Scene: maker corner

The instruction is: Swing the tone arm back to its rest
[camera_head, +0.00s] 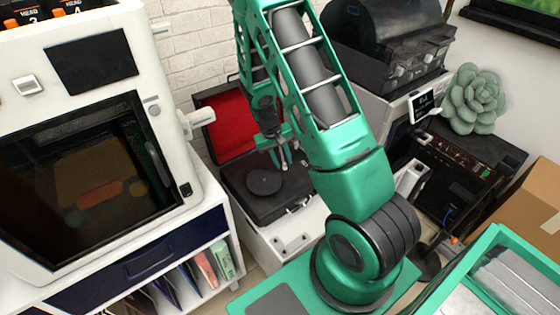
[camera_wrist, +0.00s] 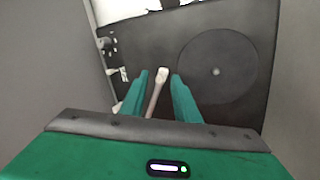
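The record player (camera_head: 258,207) is a black case with its red-lined lid (camera_head: 229,122) raised, and its deck (camera_wrist: 150,45) fills the upper wrist view. The dark round platter (camera_head: 264,182) also shows in the wrist view (camera_wrist: 235,62), right of my fingers. The pale tone arm (camera_wrist: 157,90) lies between my fingers, its tip off the platter to the left. My gripper (camera_wrist: 160,78) is open, with gaps beside the tone arm. In the head view my gripper (camera_head: 281,155) is over the deck, partly hidden by my arm. A small pale fitting (camera_wrist: 123,74) stands left; I cannot tell if it is the rest.
A white cabinet machine (camera_head: 170,75) stands left of the player on a shelf unit (camera_head: 150,262). Dark equipment (camera_head: 385,45), a screen device (camera_head: 423,103) and a succulent (camera_head: 473,98) are at the right. A cardboard box (camera_head: 530,205) is at far right.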

